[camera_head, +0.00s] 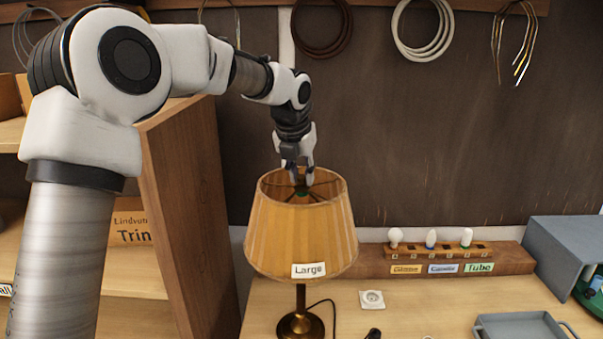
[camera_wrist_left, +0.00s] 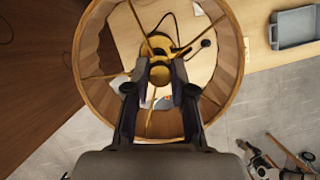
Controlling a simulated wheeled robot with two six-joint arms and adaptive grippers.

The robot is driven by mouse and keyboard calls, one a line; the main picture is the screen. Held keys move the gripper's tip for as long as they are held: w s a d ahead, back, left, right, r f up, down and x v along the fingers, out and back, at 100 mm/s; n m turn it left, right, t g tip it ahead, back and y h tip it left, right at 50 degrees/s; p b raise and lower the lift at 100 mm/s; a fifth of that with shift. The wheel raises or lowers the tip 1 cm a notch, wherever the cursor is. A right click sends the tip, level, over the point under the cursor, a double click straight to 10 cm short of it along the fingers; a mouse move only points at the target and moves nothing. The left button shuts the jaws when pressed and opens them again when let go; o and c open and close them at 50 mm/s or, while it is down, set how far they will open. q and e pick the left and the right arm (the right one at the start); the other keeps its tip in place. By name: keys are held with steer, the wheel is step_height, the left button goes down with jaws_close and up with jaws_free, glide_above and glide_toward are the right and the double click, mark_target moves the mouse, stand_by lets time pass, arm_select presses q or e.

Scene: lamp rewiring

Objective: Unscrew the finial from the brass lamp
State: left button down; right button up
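The brass lamp (camera_head: 301,325) stands on the table under a tan pleated shade (camera_head: 300,235) tagged "Large". In the left wrist view I look down into the open top of the shade (camera_wrist_left: 88,62), where brass spokes meet near the middle. My left gripper (camera_head: 300,180) points down into the shade's top opening. Its two fingers (camera_wrist_left: 159,66) are apart, above the hub of the spokes. The finial is small and partly hidden by the fingers, and I cannot tell whether they touch it. My right gripper is not in view.
A grey tray (camera_head: 520,326) lies at front right, near a grey box (camera_head: 568,250). A white square piece (camera_head: 371,300) lies right of the lamp. A wooden shelf (camera_head: 185,200) stands close on the left.

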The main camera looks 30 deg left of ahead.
arm_select(q)
steer(key=shift+a+n+y, duration=0.1)
steer(key=shift+n+y, duration=0.2)
steer(key=shift+n, duration=0.6)
steer(key=n, duration=0.2)
steer(key=n+g+y, duration=0.1)
steer(key=n, duration=0.1)
steer(key=n+y, duration=0.1)
steer(key=n, duration=0.1)
steer(key=shift+w+d+g, duration=0.1)
steer(key=shift+d+g, duration=0.15)
steer(key=shift+g, duration=0.05)
steer(key=shift+a, duration=0.15)
